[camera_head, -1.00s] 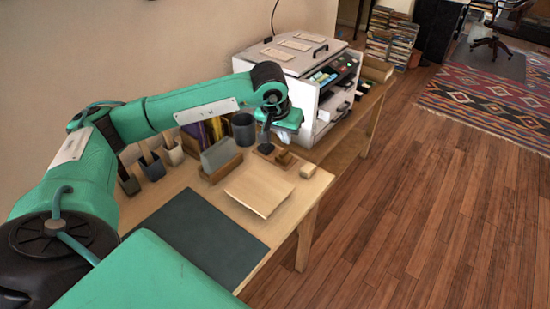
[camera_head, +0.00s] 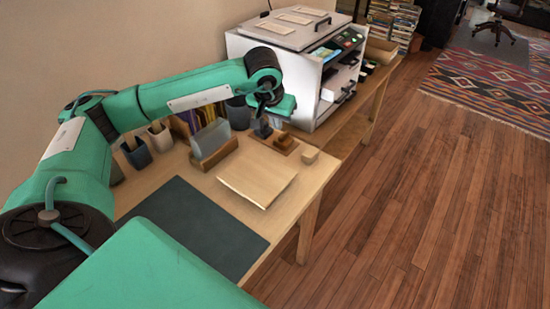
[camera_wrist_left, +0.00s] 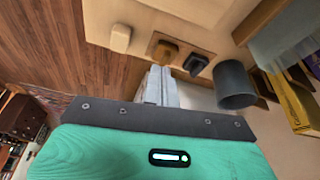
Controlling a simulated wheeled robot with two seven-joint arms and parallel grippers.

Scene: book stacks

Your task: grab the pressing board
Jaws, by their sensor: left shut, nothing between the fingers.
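A flat, light wooden board (camera_head: 257,182), which looks like the pressing board, lies on the wooden table near its front edge in the head view. My left gripper (camera_head: 276,122) is beyond it, above the small stamp tray, and does not touch the board. Its pale fingers (camera_wrist_left: 161,86) are shut and empty in the left wrist view. A dark-handled piece (camera_head: 262,129) and a brown one (camera_head: 284,141) stand on the tray, with a small wooden block (camera_head: 310,155) beside it. My right gripper is out of view.
A white printer (camera_head: 300,75) stands behind the gripper. A dark cup (camera_head: 238,113) and a wooden holder (camera_head: 214,154) with a grey slab stand left of the tray. A dark mat (camera_head: 195,230) lies at the near left. Floor is open at right.

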